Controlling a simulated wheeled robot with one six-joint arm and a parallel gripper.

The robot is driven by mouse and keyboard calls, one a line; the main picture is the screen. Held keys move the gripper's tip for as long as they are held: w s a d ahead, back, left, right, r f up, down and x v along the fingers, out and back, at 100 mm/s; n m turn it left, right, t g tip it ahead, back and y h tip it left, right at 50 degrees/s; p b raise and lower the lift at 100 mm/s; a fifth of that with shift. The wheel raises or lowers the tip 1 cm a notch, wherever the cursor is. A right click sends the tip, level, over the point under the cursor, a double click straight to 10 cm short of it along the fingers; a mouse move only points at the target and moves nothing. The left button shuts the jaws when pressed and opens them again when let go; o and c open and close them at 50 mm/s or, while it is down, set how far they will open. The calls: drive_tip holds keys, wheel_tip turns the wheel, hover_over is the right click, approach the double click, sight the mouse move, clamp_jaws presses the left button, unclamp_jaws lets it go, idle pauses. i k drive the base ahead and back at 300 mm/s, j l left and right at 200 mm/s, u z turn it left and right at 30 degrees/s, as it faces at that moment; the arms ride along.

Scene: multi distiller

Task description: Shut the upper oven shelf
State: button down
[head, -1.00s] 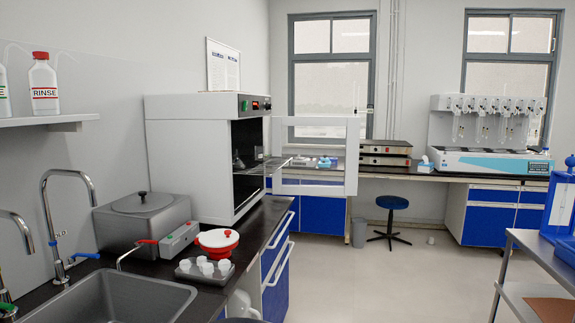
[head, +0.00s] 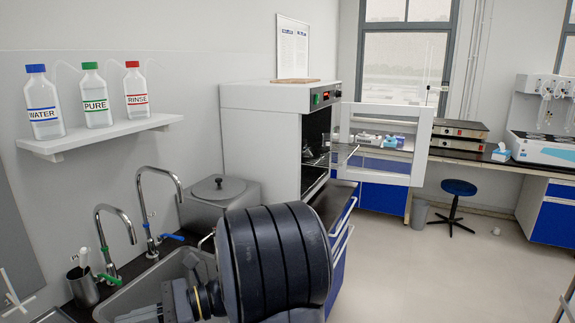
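The white oven (head: 262,130) stands on the dark counter. Its door (head: 424,145), a white frame with a clear pane, hangs wide open to the right. The upper oven shelf (head: 344,155) sticks out past the oven's front opening, partly seen through the door pane. Some glassware (head: 316,150) shows dimly inside the oven. A big black link of my arm fills the lower middle of the head view, in front of the sink and counter.
A sink (head: 150,290) with two taps lies at lower left, and a grey bath (head: 220,192) stands beside the oven. Wash bottles (head: 90,95) stand on a wall shelf (head: 100,138). A blue stool (head: 458,188) stands at the back. The floor (head: 440,270) to the right is open.

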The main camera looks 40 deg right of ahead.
sight(358, 146)
drive_tip(key=i+l+z, duration=0.1)
drive_tip(key=l+z, duration=0.4)
drive_tip(key=i+l+z, duration=0.15)
drive_tip(key=z, duration=0.35)
drive_tip(key=i+l+z, duration=0.25)
drive_tip(key=l+z, duration=0.25)
drive_tip(key=i+l, duration=0.3)
drive_tip(key=i+l+z, duration=0.15)
drive_tip(key=i, duration=0.4)
drive_tip(key=i+l, duration=0.35)
drive_tip(key=i+z, duration=0.05)
